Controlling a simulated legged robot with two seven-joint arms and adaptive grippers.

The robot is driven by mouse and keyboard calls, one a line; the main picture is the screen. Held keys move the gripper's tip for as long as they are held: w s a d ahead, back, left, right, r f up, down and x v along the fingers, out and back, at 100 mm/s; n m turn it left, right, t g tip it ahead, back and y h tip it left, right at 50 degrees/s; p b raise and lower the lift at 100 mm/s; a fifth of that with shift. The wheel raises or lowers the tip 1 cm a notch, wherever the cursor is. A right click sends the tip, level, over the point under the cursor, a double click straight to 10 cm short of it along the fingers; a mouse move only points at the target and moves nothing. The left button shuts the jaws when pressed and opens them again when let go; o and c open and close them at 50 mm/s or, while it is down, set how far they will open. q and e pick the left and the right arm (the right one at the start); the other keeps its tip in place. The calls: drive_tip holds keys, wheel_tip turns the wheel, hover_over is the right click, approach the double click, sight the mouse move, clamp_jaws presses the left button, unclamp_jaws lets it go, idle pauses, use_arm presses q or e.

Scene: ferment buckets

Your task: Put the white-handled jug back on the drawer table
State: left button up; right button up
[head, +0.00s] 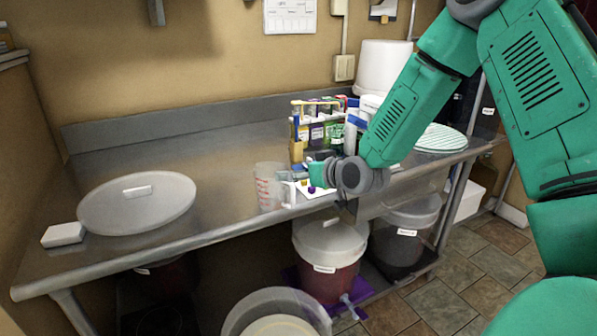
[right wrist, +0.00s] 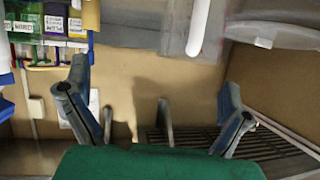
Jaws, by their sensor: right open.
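The white-handled jug (head: 268,186) is clear with red markings. It stands upright on the steel table (head: 225,165) near its front edge, its white handle (head: 290,195) facing right. My right gripper (head: 311,178) is just right of the handle, partly hidden by its own wrist. In the right wrist view the gripper (right wrist: 154,84) is open with nothing held between its fingers. The white handle (right wrist: 198,27) shows there at the top, beyond the fingers and apart from them. A drawer-like panel (head: 385,197) shows under the table's right part. My left gripper is not in view.
A round lid (head: 137,203) and a small white block (head: 63,235) lie at the left. A rack of small bottles (head: 318,128) stands behind my gripper. Lidded buckets (head: 330,250) stand below, with an open clear bucket (head: 277,311) in front. The table's middle left is clear.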

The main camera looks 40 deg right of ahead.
drive_tip(key=v, duration=0.9)
drive_tip(key=shift+s+d, duration=0.35)
drive_tip(key=shift+d, duration=0.15)
